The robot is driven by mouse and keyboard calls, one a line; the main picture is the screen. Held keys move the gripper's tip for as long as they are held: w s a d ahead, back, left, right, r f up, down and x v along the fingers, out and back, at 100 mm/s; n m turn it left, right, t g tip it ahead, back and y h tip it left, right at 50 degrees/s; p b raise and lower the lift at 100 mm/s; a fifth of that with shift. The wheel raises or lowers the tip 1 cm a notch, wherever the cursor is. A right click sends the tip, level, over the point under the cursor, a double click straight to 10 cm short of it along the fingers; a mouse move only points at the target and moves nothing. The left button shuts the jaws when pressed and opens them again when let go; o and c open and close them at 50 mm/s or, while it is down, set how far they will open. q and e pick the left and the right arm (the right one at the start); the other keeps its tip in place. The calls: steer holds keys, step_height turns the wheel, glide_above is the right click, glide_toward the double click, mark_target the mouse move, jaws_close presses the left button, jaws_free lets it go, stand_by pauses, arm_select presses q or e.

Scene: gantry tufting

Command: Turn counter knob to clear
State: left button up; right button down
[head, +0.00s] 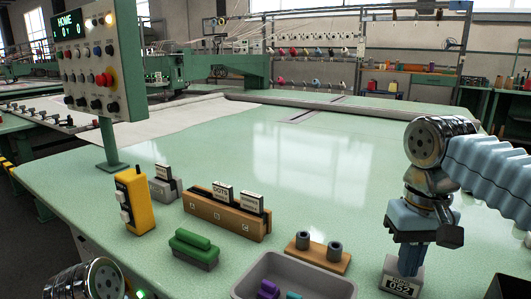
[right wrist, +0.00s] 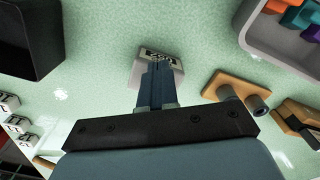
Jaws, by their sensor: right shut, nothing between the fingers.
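The counter (head: 402,284) is a small grey block with a dark number window that seems to read 052, near the front right of the green table. It also shows in the right wrist view (right wrist: 150,55), partly covered by my fingers. My right gripper (head: 409,268) points down at the top of the counter, fingers together and nothing held. Its fingertips also show in the right wrist view (right wrist: 160,62). Whether they touch the counter I cannot tell. I cannot make out the knob; the fingers may hide it. A chrome joint of my left arm shows at the bottom left, without its gripper.
A grey tray (head: 250,275) with coloured pieces and a wooden block with two dark pegs (head: 318,254) stand left of the counter. A dark bin (head: 508,287) is at its right. A wooden card holder (head: 228,217), yellow device (head: 135,202) and control panel (head: 97,60) stand farther left. The table's middle is clear.

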steer(key=shift+w+r, duration=0.15)
steer(key=shift+r, duration=0.25)
steer(key=shift+s+a, duration=0.15)
steer(key=shift+s, duration=0.1)
steer(key=shift+r, duration=0.15)
step_height(320, 180, up, 5)
steer(key=shift+s+r, duration=0.1)
steer(key=shift+r, duration=0.1)
stand_by(0.3)
